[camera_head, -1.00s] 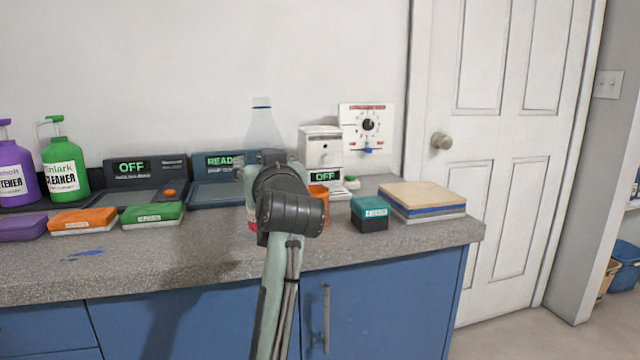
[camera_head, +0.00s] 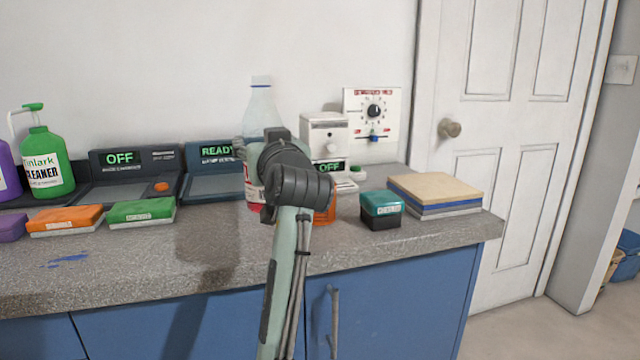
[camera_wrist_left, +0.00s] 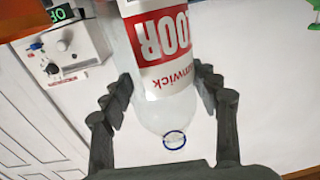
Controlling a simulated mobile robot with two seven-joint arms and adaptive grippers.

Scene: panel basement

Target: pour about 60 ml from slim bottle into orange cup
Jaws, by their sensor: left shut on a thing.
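The slim bottle (camera_head: 261,106) is clear and pale, with a blue ring near its top and a red and white label. It stands upright in my left gripper (camera_head: 262,150), which is shut around its body. The wrist view shows both fingers of the gripper (camera_wrist_left: 165,95) on either side of the bottle (camera_wrist_left: 165,103). The bottle's lower part is partly hidden by my arm. The orange cup (camera_head: 326,209) sits on the counter just right of the bottle, mostly hidden behind my wrist. My right gripper is not in view.
A white dispenser-like device (camera_head: 325,138) and a dial panel (camera_head: 372,115) stand behind the cup. A teal-lidded box (camera_head: 382,209) and stacked boards (camera_head: 435,192) lie to the right. Orange (camera_head: 66,220) and green (camera_head: 142,211) boxes lie left. The counter's front left is mostly clear.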

